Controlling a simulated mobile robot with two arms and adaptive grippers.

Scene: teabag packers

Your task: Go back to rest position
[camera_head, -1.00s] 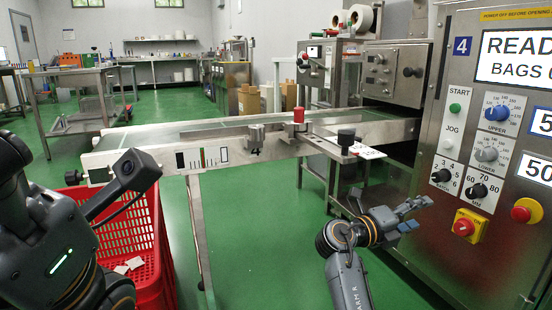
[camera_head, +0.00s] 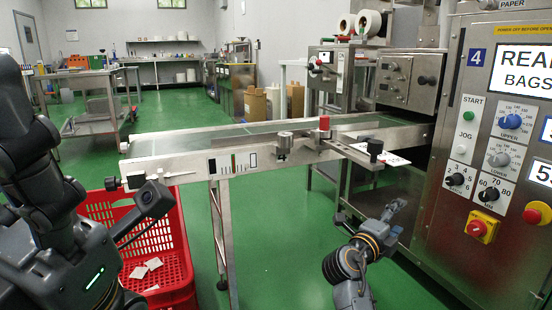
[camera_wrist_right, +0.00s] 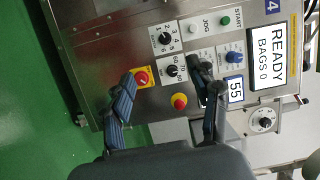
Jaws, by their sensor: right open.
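My right gripper (camera_head: 393,212) is open and empty over the green floor, in front of the packing machine (camera_head: 432,185). In the right wrist view its two dark fingers (camera_wrist_right: 168,98) stand apart with nothing between them, and the machine's control panel (camera_wrist_right: 185,60) lies beyond them. The fingers hide part of the panel, and I see no sure contact with it. My left arm fills the left edge of the head view, beside the red crate. I cannot make out the left gripper's fingers.
A red crate (camera_head: 182,268) with a few pale packets (camera_head: 146,268) stands on the floor at left. A conveyor (camera_head: 190,165) crosses the middle to the machine. Its panel carries a red emergency button (camera_head: 537,212), a red switch (camera_head: 477,228) and several knobs. Green floor (camera_head: 285,240) is clear below the conveyor.

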